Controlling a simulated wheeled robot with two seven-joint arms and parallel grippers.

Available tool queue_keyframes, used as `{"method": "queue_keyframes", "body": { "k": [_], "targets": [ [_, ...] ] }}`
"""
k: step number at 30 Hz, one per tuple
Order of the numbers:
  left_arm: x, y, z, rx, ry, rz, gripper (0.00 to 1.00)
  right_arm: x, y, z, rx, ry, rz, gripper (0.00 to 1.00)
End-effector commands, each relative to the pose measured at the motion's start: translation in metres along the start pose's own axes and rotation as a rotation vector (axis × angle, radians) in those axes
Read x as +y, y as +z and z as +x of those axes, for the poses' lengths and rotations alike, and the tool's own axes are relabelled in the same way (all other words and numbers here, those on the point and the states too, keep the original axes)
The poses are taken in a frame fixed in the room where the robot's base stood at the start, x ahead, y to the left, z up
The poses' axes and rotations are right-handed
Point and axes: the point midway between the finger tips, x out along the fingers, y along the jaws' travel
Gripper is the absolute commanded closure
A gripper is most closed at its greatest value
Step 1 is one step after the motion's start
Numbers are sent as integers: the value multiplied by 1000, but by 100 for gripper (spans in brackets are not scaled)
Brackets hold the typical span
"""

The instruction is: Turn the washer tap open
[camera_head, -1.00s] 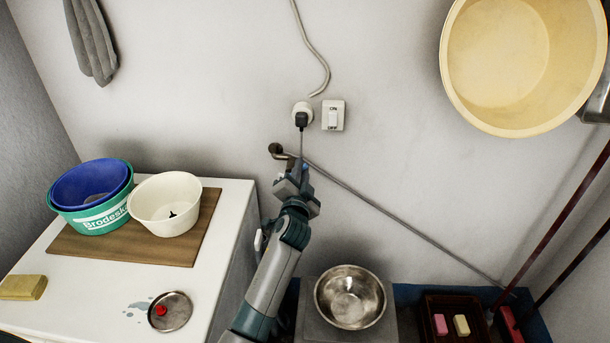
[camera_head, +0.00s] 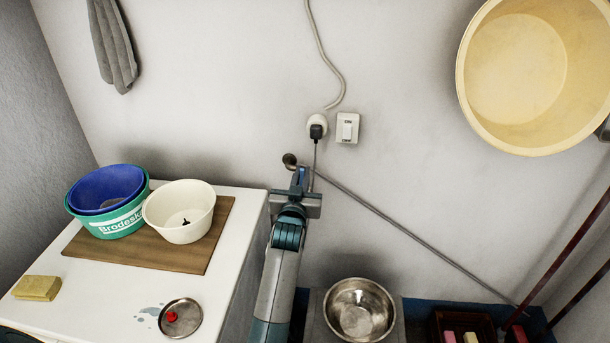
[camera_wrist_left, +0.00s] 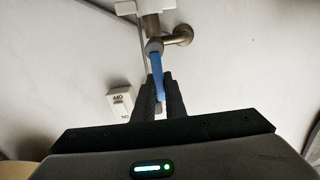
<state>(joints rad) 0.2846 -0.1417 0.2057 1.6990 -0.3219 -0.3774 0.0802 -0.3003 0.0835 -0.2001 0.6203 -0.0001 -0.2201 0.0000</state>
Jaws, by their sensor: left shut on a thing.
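The washer tap shows in the left wrist view as a metal body (camera_wrist_left: 176,38) on the wall with a blue lever handle (camera_wrist_left: 157,72). My left gripper (camera_wrist_left: 158,98) has its dark fingers on either side of the blue lever and is shut on it. In the head view my left gripper (camera_head: 301,180) is at the wall, just below and right of a dark round pipe end (camera_head: 290,160). Most of the tap is hidden there behind my gripper and wrist. My right gripper is in neither view.
A white washer top (camera_head: 105,290) stands left of my arm, with basins on a wooden board (camera_head: 180,258). A plug (camera_head: 316,128) and switch (camera_head: 347,128) are above the gripper. A steel bowl (camera_head: 359,309) is below right. A thin pipe (camera_head: 410,238) slopes along the wall.

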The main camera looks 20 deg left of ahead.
Motion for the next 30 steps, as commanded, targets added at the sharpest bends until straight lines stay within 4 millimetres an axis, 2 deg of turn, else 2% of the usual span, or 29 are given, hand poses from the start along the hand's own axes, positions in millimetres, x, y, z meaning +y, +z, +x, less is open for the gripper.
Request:
{"method": "queue_keyframes", "body": {
  "k": [17,18,20,30],
  "targets": [
    [-2,1,0,-2,0,-46,100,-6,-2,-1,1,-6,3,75],
    [-2,1,0,-2,0,-46,82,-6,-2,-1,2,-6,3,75],
    [-2,1,0,-2,0,-45,70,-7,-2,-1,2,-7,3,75],
    [-2,0,0,-1,0,-43,70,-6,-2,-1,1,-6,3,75]
  ]
}}
